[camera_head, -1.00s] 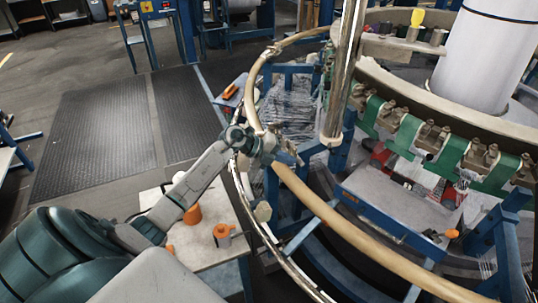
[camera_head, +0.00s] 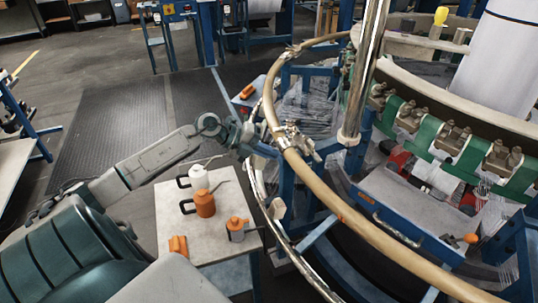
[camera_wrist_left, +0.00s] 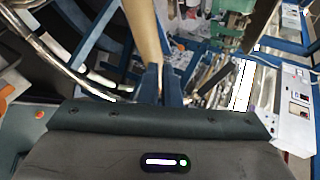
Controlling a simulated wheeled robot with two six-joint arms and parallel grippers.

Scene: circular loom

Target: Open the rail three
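The tan curved rail (camera_head: 365,228) runs around the loom in the head view, with a metal fitting (camera_head: 297,141) on it near a joint. I cannot tell which segment is rail three. My left gripper (camera_head: 272,151) is just left of the rail at that fitting, pointing at it. In the left wrist view its two dark blue fingers (camera_wrist_left: 162,84) stand close together, with the tan rail (camera_wrist_left: 143,30) beyond their tips. Whether they touch or hold anything is unclear. My right gripper is not in view.
A shiny vertical post (camera_head: 365,70) and blue frame parts stand beside the rail. Open floor lies at the left.

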